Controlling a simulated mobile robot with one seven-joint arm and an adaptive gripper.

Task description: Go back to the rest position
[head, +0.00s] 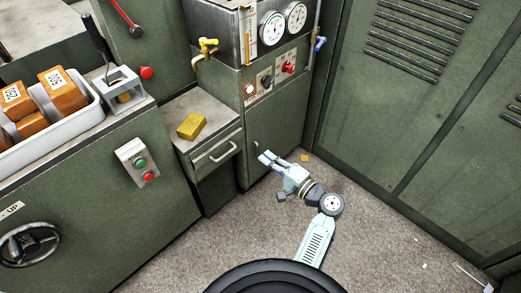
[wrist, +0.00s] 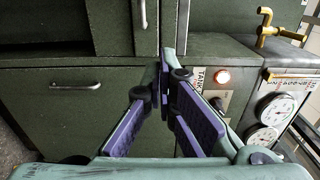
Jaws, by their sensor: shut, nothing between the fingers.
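My gripper (head: 266,157) is in front of the green cabinet below the gauges in the head view, to the right of the small drawer unit. My arm reaches to it from the bottom of the picture. In the wrist view my gripper (wrist: 165,75) shows its two purple-padded fingers with their tips together and nothing between them. Behind the fingers are green panels and a drawer handle (wrist: 76,87).
A yellow sponge-like block (head: 191,126) lies on the small drawer unit (head: 208,108). A white tray (head: 45,137) of orange-brown blocks stands at left. The gauge panel (head: 277,75) has a lit lamp and a red knob. Tall lockers (head: 400,100) bound the right; the grey floor (head: 350,235) is mostly clear.

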